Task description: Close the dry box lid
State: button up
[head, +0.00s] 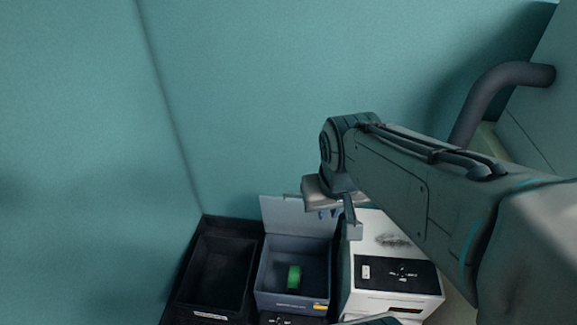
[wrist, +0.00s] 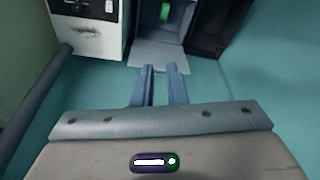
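The dry box (head: 291,300) is a grey-blue open box at the bottom centre of the head view, with a green item (head: 294,277) inside. Its lid (head: 284,213) stands raised at the back edge, so the box is open. In the wrist view the lid (wrist: 160,56) shows as a pale panel just beyond my fingertips, with the box interior (wrist: 167,30) above it. My gripper (wrist: 160,67) has a narrow gap between its fingers and nothing in it. In the head view my gripper (head: 328,212) is at the lid's right side; whether it touches the lid is unclear.
A black open bin (head: 216,275) stands left of the dry box. A white box with a black panel (head: 398,275) stands to its right. Teal walls (head: 240,100) rise close behind. A dark pipe (head: 500,85) bends out of the right wall.

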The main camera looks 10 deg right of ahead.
jog(key=shift+m+h, duration=0.3)
jog(key=shift+h, duration=0.4)
jog(key=w+f+b, duration=0.1)
jog(key=w, duration=0.3)
jog(key=w+f+b, duration=0.1)
jog(key=w, duration=0.4)
jog(key=w+d+f+b, duration=0.1)
jog(key=w, duration=0.3)
jog(key=shift+w+f, duration=0.1)
jog(key=shift+w, duration=0.05)
grip_shut()
jog(key=w+d+f+m+b, duration=0.3)
jog(key=w+f+b, duration=0.4)
jog(key=w+f, duration=1.95)
jog(key=shift+y, duration=0.4)
jog(key=x, duration=0.2)
jog(key=s+x, duration=0.1)
jog(key=x, duration=0.2)
jog(key=a+x, duration=0.1)
jog(key=x, duration=0.2)
jog(key=shift+s+f+b, duration=0.3)
jog(key=shift+f, duration=0.15)
jog(key=shift+s+a+f, duration=0.1)
jog(key=shift+a, duration=0.05)
